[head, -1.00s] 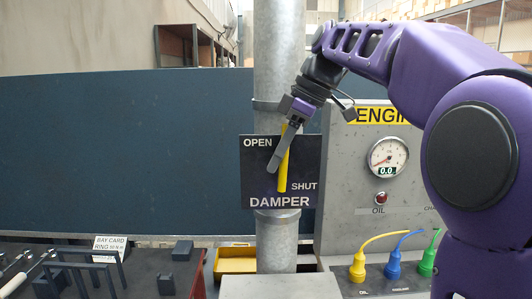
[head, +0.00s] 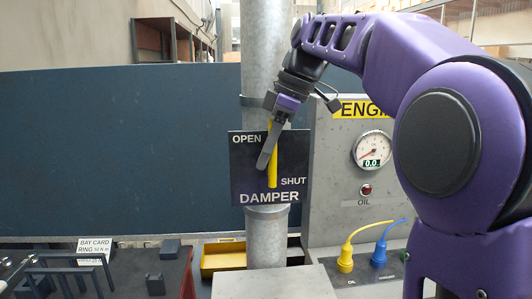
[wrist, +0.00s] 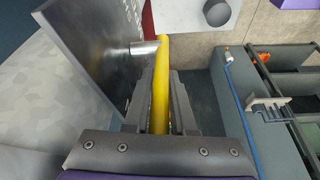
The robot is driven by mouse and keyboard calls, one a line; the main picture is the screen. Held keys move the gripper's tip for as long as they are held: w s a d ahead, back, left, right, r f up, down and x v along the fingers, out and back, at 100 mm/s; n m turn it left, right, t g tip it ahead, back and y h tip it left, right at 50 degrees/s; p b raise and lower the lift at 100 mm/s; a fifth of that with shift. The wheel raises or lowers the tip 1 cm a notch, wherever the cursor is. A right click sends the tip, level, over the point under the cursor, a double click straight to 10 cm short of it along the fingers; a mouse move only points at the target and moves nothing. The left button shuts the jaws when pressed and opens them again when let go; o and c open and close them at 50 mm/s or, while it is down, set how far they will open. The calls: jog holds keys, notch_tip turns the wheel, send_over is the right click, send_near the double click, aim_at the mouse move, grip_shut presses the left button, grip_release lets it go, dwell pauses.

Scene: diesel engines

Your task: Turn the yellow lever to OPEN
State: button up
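The yellow lever (head: 273,165) stands nearly upright against a dark DAMPER plate (head: 247,178). OPEN is marked at the plate's upper left and SHUT at its lower right; the lever's lower end is beside SHUT. My gripper (head: 266,160) reaches down from the upper right to the lever. In the wrist view the lever (wrist: 160,90) runs between the two fingers, which lie close along both sides of it and look shut on it. A silver pivot (wrist: 145,48) joins the lever to the plate. In the head view one finger hides part of the lever.
The plate is mounted on a vertical grey pipe (head: 265,60). To the right is a grey engine panel (head: 335,180) with a gauge (head: 373,150) and coloured cables below. A yellow tray (head: 222,262) and a dark bench with racks (head: 130,275) are low at left.

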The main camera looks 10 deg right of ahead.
jog(key=shift+o, duration=0.4)
jog(key=v, duration=0.7)
jog(key=shift+r+p, duration=0.25)
jog(key=shift+p, duration=0.05)
jog(key=shift+d, duration=0.1)
